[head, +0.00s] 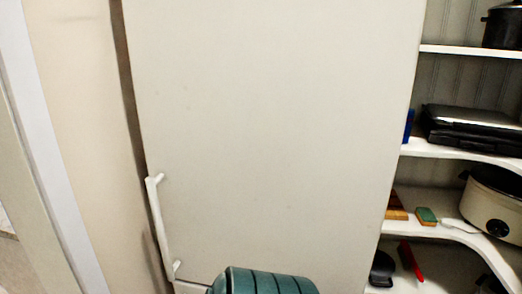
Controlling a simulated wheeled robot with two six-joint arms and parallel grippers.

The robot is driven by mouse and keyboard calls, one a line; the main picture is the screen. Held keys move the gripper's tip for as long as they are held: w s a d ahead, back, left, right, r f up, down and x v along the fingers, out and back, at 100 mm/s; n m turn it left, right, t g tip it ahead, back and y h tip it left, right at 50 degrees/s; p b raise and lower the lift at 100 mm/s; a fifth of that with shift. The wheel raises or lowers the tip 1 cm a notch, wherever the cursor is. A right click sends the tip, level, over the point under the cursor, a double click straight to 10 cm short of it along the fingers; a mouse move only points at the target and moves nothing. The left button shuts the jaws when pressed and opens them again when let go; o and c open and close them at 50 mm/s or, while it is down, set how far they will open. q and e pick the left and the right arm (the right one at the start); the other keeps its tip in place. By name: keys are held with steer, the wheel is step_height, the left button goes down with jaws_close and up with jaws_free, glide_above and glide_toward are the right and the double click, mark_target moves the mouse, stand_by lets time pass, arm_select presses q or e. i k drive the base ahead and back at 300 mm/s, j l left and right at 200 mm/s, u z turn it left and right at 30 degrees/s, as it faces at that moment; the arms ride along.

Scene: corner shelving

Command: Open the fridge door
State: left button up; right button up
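The large off-white fridge door (275,130) fills the middle of the head view and looks shut. Its white bar handle (159,228) is upright on the lower left side of the door, close to the left edge. The handle stands off the door on short mounts at its top and bottom. A seam shows just below the handle at the bottom of the frame. Neither of my grippers is in view.
A narrow dark gap separates the fridge from the beige wall (80,110) on the left. On the right, white corner shelves (455,150) hold a black pot (503,27), a black appliance (470,130), a cream slow cooker (493,207) and small items including a red-handled tool (411,262).

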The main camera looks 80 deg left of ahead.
mark_target(272, 132)
steer(key=u, duration=2.75)
